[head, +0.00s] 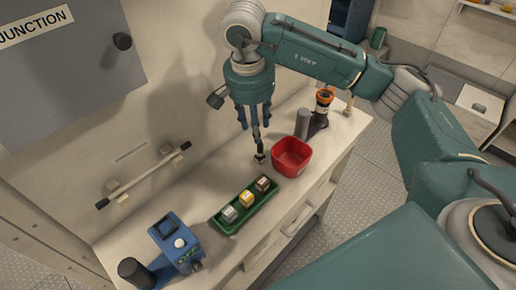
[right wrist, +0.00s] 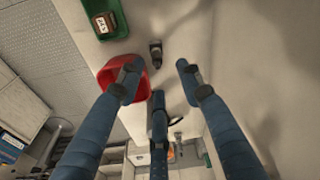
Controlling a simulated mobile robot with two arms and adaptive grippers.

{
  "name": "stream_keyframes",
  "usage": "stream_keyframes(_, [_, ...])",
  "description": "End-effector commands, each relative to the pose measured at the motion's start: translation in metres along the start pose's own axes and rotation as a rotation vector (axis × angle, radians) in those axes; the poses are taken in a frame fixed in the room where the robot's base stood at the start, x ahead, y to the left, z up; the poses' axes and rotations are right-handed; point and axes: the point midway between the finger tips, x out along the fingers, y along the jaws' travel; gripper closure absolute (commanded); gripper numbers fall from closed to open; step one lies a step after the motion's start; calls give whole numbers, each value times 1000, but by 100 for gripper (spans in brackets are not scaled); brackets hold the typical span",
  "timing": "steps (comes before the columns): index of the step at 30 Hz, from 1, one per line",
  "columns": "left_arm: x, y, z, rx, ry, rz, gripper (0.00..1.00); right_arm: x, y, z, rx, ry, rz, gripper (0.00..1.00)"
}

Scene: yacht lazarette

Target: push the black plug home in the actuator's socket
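The small black plug (head: 260,157) is on the pale counter, left of a red bin; in the right wrist view the plug (right wrist: 156,52) lies ahead of the fingers. My right gripper (head: 256,122) points down above the plug, its blue fingers spread and empty; they also show apart in the right wrist view (right wrist: 158,85). A blue unit with a black cylinder (head: 176,245), apparently the actuator, stands at the counter's near left end. A dark fitting (head: 197,266) on its front may be the socket, but its opening is not clear. My left gripper is not in view.
A green tray (head: 228,229) with several small blocks lies between the actuator and the red bin (head: 304,148). A grey cylinder and an orange-topped item (head: 324,97) stand farther back. A wall rail (head: 145,175) runs beside the counter.

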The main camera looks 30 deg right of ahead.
Motion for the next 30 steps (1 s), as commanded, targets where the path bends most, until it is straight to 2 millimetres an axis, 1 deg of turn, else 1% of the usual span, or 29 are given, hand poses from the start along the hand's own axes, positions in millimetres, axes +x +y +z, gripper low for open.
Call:
stream_keyframes(1, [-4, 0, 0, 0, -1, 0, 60, 6, 1, 0, 1, -2, 3, 64])
stream_keyframes(3, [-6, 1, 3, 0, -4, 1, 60, 15, 0, 0, 1, -2, 1, 64])
stream_keyframes(7, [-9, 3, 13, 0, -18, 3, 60, 23, 0, -1, 2, 0, 0, 64])
stream_keyframes(10, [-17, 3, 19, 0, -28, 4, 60, 32, 2, -3, 3, -2, 3, 64])
stream_keyframes(14, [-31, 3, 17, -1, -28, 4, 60, 51, 5, -8, 5, -2, 5, 64])
stream_keyframes(15, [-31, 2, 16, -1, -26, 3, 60, 58, 4, -8, 3, -3, 2, 64])
stream_keyframes(18, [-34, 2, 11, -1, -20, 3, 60, 70, 3, -8, 3, -2, 1, 64])
stream_keyframes(21, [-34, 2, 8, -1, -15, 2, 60, 75, 3, -8, 3, 0, 0, 64])
stream_keyframes(26, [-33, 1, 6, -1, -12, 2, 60, 76, 2, -8, 3, 1, -2, 64])
stream_keyframes(27, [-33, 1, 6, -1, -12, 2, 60, 76, 2, -8, 3, 1, -2, 66])
stream_keyframes(29, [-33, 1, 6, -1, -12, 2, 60, 75, 2, -8, 3, 0, -2, 78])
stream_keyframes(30, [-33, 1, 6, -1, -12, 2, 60, 75, 2, -8, 3, 0, -2, 86])
